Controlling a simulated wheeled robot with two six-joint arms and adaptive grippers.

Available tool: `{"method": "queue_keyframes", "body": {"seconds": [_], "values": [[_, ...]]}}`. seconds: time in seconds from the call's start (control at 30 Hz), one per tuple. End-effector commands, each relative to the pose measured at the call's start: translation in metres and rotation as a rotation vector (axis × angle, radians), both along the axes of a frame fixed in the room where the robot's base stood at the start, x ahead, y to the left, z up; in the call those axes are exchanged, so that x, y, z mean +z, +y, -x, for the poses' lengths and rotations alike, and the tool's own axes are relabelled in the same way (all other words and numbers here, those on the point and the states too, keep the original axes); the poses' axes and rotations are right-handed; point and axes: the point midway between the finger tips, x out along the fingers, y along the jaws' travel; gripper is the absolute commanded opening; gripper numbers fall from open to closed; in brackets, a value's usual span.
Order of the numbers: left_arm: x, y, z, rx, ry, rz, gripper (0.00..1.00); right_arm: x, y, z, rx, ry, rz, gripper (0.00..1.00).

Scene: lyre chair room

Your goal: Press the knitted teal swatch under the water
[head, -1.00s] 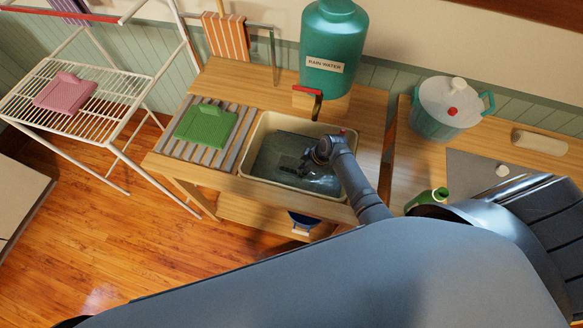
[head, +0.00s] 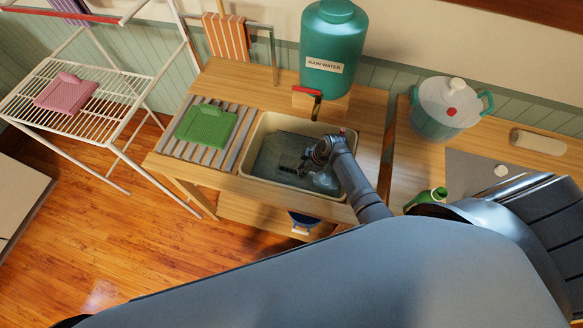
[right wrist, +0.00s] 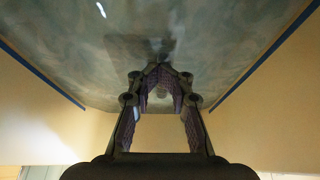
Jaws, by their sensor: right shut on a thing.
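The teal swatch (head: 271,160) shows as a dull teal patch in the cream basin (head: 252,148), in the head view. My right gripper (head: 286,169) reaches down into the basin over this patch, its fingers shut. The shut fingers (right wrist: 159,70) also show in the right wrist view, against a mottled grey-teal surface with a dark reflection. What they hold is hidden at the tips; it appears to be part of the swatch. I cannot tell how deep the swatch lies. My left gripper is not in view.
A green swatch (head: 208,127) lies on the slatted board (head: 168,143) left of the basin. A pink swatch (head: 66,92) lies on the white rack (head: 106,83). The rain water tank (head: 331,38) and its tap stand behind the basin. A lidded pot (head: 440,119) stands right.

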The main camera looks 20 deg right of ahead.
Motion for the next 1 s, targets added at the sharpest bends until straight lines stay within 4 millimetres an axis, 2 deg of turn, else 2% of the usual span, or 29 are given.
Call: {"method": "queue_keyframes", "body": {"seconds": [0.03,1.0], "values": [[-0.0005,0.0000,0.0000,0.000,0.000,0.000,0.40,-0.0045,-0.0001,0.0046,0.001,0.012,0.001,0.00],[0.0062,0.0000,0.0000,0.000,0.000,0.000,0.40,-0.0005,0.0001,0.0027,0.000,0.007,0.000,0.00]]}}
